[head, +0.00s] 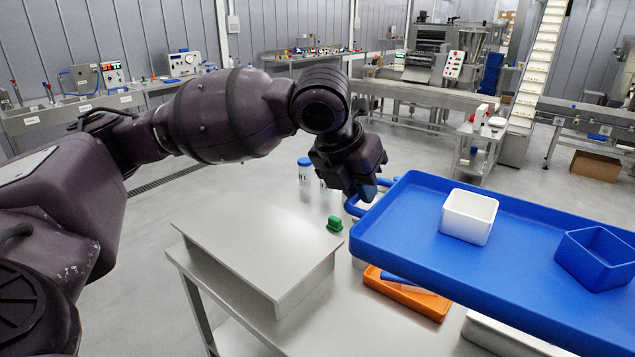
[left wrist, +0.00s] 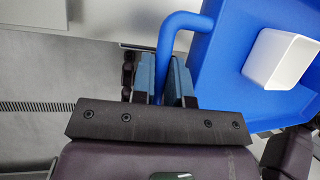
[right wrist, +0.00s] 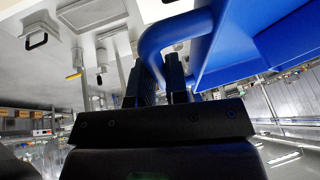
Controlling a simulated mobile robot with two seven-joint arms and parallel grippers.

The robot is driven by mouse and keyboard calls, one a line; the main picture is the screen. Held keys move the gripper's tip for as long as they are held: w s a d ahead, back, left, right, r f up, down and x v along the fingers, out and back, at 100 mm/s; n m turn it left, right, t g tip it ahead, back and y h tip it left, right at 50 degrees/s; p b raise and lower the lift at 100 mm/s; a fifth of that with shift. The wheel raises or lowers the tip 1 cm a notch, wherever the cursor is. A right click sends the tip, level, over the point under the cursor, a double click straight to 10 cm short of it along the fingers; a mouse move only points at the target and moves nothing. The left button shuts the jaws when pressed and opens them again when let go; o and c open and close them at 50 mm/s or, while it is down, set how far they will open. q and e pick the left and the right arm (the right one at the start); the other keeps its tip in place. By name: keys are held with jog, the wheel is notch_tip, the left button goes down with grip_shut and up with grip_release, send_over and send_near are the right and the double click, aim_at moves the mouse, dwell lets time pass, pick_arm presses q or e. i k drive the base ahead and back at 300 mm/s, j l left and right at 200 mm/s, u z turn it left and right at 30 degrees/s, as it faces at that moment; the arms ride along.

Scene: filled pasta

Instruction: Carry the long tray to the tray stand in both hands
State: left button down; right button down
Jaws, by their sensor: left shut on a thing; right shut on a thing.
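The long blue tray (head: 400,226) is held up above the steel table, its right end out of the head view. A white bin (head: 468,217) and a blue bin (head: 598,258) stand in it. My left gripper (head: 366,187) is shut on the tray's left handle, which also shows between the fingers in the left wrist view (left wrist: 170,45). My right gripper (right wrist: 163,82) is shut on the blue handle (right wrist: 160,38) at the other end; it is outside the head view. I cannot tell which thing is the tray stand.
A grey raised platform (head: 255,245) stands on the table left of the tray. An orange tray (head: 407,297), a green object (head: 335,223) and a blue-lidded jar (head: 305,170) are near or below the blue tray. Benches and machines line the back, with open floor between.

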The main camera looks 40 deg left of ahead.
aim_at(259, 235)
jog(key=k+j, duration=0.1)
jog(key=j, duration=0.35)
jog(key=k+j, duration=0.1)
jog(key=j, duration=0.3)
jog(key=k+j, duration=0.1)
jog(key=j, duration=0.35)
jog(key=k+j, duration=0.1)
jog(key=j, duration=0.3)
jog(key=k+j, duration=0.1)
jog(key=j, duration=0.35)
jog(key=k+j, duration=0.1)
jog(key=j, duration=0.3)
jog(key=k+j, duration=0.1)
jog(key=j, duration=0.35)
jog(key=k+j+z, duration=0.1)
jog(key=j, duration=0.3)
